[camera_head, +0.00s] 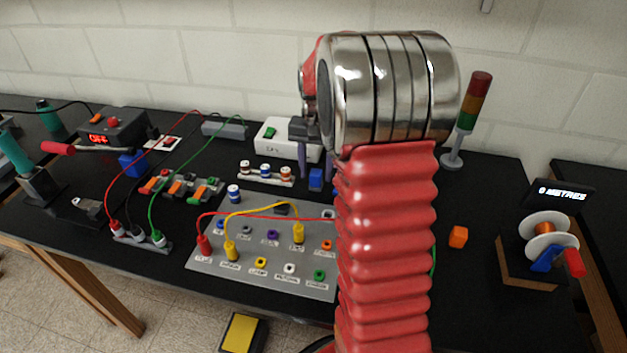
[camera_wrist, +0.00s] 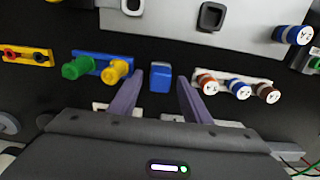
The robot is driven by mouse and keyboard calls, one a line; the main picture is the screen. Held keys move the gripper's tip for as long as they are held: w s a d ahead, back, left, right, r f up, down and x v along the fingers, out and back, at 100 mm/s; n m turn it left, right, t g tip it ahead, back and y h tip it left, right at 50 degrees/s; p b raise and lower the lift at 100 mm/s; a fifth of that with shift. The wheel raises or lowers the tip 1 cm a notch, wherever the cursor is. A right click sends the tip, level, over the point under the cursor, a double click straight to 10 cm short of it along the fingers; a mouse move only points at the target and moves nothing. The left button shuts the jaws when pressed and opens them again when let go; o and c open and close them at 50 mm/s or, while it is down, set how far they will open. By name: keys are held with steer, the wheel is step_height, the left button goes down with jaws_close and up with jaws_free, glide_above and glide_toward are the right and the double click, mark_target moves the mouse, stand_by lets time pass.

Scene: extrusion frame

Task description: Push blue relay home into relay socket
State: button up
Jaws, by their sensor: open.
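The blue relay (camera_head: 316,179) is a small upright block behind the grey panel, and it also shows in the wrist view (camera_wrist: 160,79). My gripper (camera_wrist: 160,84) is open, its two purple fingers on either side of the relay with dark gaps showing between. In the head view my gripper (camera_head: 316,166) points down at the relay, partly hidden by my arm. I cannot make out the relay socket, nor tell whether the relay is seated in it or how deep.
A row of capped cylinders (camera_wrist: 238,86) stands right of the relay in the wrist view, and a blue plate with green and yellow knobs (camera_wrist: 103,68) stands left. The grey panel (camera_head: 215,262) carries plugged cables. A white box (camera_head: 275,130) stands close behind.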

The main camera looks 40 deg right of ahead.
mark_target(316, 172)
steer(key=shift+f, duration=0.95)
steer(key=shift+c, duration=0.5)
jaws_close()
stand_by(0.3)
steer(key=shift+r, duration=0.25)
steer(key=shift+r, duration=0.35)
steer(key=shift+r, duration=0.65)
steer(key=shift+r, duration=1.1)
steer(key=shift+r, duration=0.3)
